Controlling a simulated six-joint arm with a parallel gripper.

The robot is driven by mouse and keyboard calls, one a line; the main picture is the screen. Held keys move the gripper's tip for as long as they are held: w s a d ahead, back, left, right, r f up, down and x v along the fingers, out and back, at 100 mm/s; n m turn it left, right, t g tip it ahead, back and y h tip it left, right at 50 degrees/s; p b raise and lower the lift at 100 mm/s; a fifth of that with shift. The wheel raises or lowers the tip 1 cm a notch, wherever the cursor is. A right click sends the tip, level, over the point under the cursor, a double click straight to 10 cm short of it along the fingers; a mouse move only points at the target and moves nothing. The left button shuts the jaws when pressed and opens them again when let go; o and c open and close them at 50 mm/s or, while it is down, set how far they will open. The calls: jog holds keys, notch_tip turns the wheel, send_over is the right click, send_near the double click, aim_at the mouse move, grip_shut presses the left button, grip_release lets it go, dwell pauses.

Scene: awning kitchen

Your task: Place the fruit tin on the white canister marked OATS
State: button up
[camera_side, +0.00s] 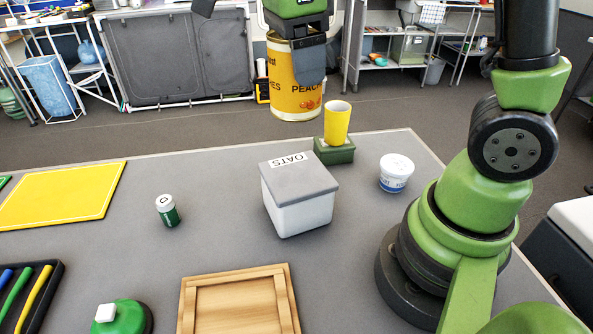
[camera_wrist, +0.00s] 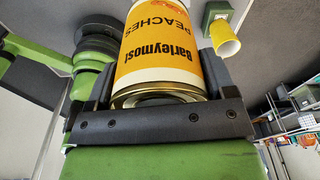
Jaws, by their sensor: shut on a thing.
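The fruit tin (camera_side: 288,90) is a yellow-orange can with a PEACHES label and metal rims. My gripper (camera_side: 309,62) is shut on it and holds it upright in the air, clear of the table. In the side view the tin appears above and behind the canister, apart from it. The white canister marked OATS (camera_side: 298,213) stands on the grey table with a flat grey lid, which is bare apart from its label. In the wrist view the tin (camera_wrist: 163,55) sits between the fingers of my gripper (camera_wrist: 160,88). I cannot make out the canister there.
A yellow cup (camera_side: 337,122) stands on a green box (camera_side: 334,152) just behind the canister. A white tub (camera_side: 396,173) is to its right, a green jar (camera_side: 169,212) to its left. A wooden tray (camera_side: 187,304) lies in front, a yellow board (camera_side: 63,195) far left.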

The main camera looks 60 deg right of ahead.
send_over(298, 173)
notch_tip(298, 173, down, 12)
jog(key=shift+r, duration=0.1)
dwell(0.4)
jog(key=o, duration=1.2)
